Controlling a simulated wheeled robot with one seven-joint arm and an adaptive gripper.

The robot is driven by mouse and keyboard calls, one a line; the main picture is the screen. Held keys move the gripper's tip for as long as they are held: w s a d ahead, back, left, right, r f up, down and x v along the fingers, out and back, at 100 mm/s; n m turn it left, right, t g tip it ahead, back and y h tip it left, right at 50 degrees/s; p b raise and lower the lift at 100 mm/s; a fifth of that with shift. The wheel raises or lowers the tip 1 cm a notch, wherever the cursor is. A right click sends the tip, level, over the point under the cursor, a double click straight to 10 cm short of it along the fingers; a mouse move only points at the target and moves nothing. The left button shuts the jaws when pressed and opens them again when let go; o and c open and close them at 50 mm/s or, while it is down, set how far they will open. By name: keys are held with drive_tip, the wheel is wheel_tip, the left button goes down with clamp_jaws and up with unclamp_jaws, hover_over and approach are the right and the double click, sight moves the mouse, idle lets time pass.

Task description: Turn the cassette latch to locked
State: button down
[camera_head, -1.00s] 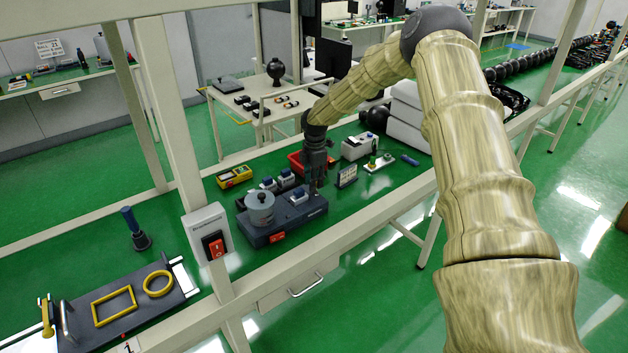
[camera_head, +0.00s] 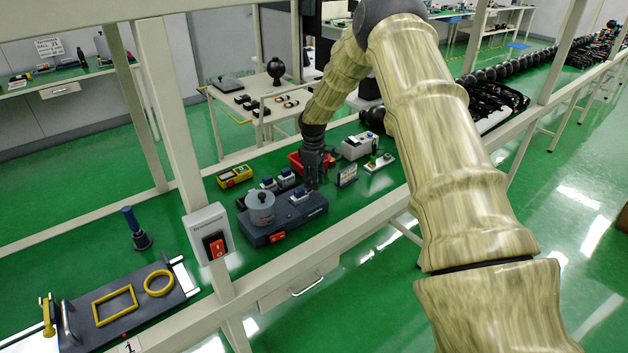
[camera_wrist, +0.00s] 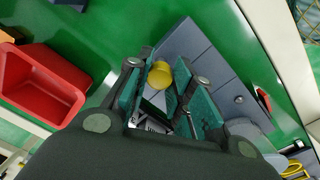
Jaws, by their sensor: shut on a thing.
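The cassette device is a dark blue-grey base (camera_head: 280,232) on the green bench, with a grey round canister (camera_head: 260,207) and small blue-topped blocks on it. My gripper (camera_head: 313,180) points down at its right rear end. In the wrist view the blue-grey base (camera_wrist: 192,45) lies beyond my gripper (camera_wrist: 158,95). A yellow rounded piece (camera_wrist: 160,75), apparently the latch, sits between the teal finger pads, and the fingers are shut on it. The fingers hide part of it, and I cannot tell the latch's angle. In the head view the gripper hides it.
A red bin (camera_head: 295,163) stands close behind the gripper. A small sign (camera_head: 346,176), a white box (camera_head: 357,147) and a button board (camera_head: 379,163) stand to the right. A yellow device (camera_head: 235,176) is behind left. A bench post with a switch box (camera_head: 208,232) stands at front left.

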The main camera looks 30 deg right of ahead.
drive_tip(key=shift+m, duration=1.6)
drive_tip(key=c, duration=1.2)
unclamp_jaws()
drive_tip(key=shift+s+d, duration=0.1)
drive_tip(key=shift+d, duration=0.05)
wheel_tip(320, 180, up, 12)
drive_tip(key=shift+a, duration=0.25)
drive_tip(key=shift+f, duration=0.1)
